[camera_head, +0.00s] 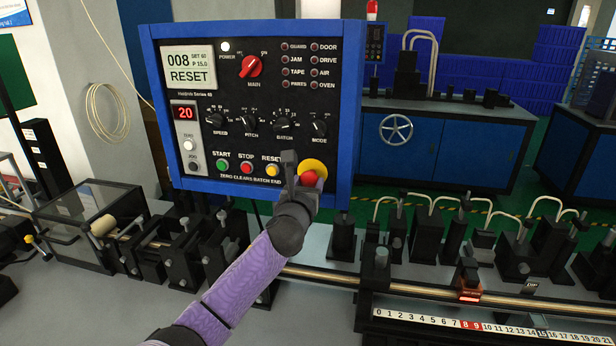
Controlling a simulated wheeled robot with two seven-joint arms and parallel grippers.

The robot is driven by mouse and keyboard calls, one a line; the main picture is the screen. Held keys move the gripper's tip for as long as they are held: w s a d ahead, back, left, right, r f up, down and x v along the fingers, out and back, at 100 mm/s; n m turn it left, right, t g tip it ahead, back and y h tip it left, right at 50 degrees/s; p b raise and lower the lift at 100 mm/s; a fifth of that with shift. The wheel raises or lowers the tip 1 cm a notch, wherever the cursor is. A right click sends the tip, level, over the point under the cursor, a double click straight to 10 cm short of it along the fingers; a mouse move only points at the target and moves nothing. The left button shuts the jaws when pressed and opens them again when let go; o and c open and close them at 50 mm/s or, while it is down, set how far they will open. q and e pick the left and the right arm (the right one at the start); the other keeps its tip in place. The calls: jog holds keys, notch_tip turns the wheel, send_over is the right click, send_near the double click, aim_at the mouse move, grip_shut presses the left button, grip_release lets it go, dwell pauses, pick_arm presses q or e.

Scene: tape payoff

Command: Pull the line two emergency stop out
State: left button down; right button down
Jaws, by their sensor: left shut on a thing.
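The control panel (262,162) is a black face in a blue frame, upright at the upper middle of the head view. The emergency stop (309,178) is a red mushroom button on a yellow round plate at the panel's lower right corner. My left gripper (301,177) is at the button, its dark fingers around it, shut on it. The fingers and wrist hide part of the button and plate. Whether the button is in or out cannot be told. My right gripper is not in view.
Start (222,165), stop (246,168) and reset (271,170) buttons sit just left of the gripper. Below the panel runs a machine line with several black blocks, a rail and a numbered scale (490,328). A blue cabinet (440,150) stands behind on the right.

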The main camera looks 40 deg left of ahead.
pick_arm(q)
jog(key=shift+c, duration=0.3)
grip_release()
jog(key=p+v, duration=0.1)
jog(key=v, duration=0.9)
